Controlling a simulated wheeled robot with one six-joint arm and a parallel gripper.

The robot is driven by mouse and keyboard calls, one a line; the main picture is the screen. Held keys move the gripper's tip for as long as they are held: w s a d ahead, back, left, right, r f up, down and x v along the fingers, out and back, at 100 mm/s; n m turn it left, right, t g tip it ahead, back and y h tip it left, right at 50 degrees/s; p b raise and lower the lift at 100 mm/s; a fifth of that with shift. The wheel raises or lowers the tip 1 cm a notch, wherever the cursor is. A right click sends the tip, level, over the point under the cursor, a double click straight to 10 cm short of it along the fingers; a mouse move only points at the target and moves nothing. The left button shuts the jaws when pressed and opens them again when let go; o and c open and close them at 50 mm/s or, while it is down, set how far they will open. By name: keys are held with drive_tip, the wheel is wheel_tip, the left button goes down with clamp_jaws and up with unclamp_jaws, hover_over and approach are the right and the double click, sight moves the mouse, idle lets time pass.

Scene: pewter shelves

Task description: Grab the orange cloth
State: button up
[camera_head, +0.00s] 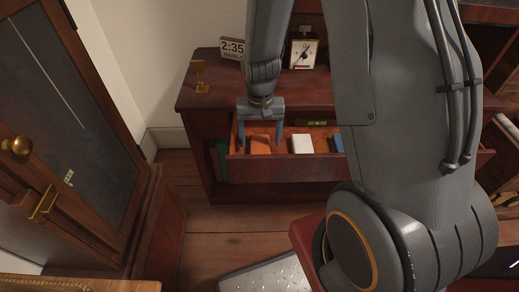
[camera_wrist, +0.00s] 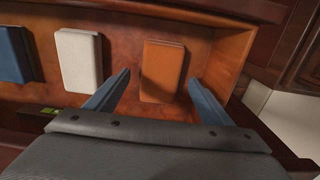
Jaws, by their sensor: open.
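The orange cloth (camera_head: 260,144) is a folded, flat rectangular piece lying in an open drawer (camera_head: 265,168), near its left end in the head view. In the wrist view the orange cloth (camera_wrist: 162,70) lies between and just beyond the fingertips. My gripper (camera_head: 260,145) points down over the drawer, with one finger on each side of the cloth. In the wrist view my gripper (camera_wrist: 160,82) is open and empty. I cannot tell how high the fingertips are above the drawer floor.
A white folded cloth (camera_head: 302,144) and a blue one (camera_head: 337,142) lie in the same drawer, to the right in the head view. The drawer's side wall (camera_wrist: 228,52) is close to one finger.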

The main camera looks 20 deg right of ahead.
sight(259, 144)
wheel_tip(259, 144, down, 3)
drive_tip(key=shift+r, duration=0.15)
drive_tip(key=shift+c, duration=0.3)
drive_tip(key=c, duration=1.1)
drive_tip(key=shift+o, duration=0.2)
